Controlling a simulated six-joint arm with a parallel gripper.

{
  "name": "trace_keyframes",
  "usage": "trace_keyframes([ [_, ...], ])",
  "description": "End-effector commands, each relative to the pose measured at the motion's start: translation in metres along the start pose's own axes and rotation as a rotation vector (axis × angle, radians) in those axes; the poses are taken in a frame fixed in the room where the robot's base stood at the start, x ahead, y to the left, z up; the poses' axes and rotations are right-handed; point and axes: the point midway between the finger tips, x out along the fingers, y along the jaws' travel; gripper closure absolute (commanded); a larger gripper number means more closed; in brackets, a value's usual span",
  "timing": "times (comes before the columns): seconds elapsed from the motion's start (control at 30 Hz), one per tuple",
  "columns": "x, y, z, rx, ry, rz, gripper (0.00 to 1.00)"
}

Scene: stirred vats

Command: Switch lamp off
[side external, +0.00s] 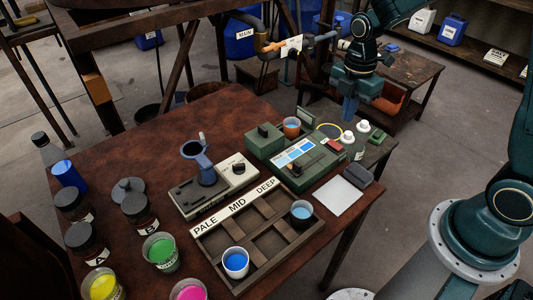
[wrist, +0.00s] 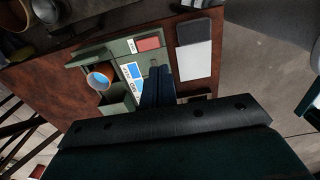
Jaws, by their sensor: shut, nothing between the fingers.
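A green instrument (side external: 298,168) sits on the right part of the brown table, with blue and white colour patches on top. A red rocker-like switch (side external: 334,146) is at its right end; it also shows in the wrist view (wrist: 148,44) beside a small white label. No separate lamp is clear to me, and the switch's position cannot be told. My gripper (side external: 350,116) is shut and empty, its blue fingers pointing down above the far right of the instrument. In the wrist view the fingers (wrist: 157,72) overlap the instrument near the switch; contact does not show.
A cup of blue liquid (side external: 291,127) stands at the instrument. Two white-capped bottles (side external: 347,138) stand close to the switch. A white pad (side external: 337,197) lies to the right. A stirrer (side external: 207,185), a labelled wooden tray (side external: 258,268) and several jars fill the table's front and left.

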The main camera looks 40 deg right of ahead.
Motion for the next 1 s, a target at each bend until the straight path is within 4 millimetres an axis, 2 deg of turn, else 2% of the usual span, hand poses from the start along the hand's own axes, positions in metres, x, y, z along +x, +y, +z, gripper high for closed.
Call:
trace_keyframes([
  [0.2,0.034,-0.001,0.000,0.000,0.001,-0.005,1.00],
  [0.53,0.078,-0.001,0.000,0.000,0.000,-0.003,1.00],
  [0.7,0.091,0.000,0.000,0.000,0.000,-0.002,1.00],
  [1.0,0.099,0.000,0.000,0.000,0.000,0.000,1.00],
])
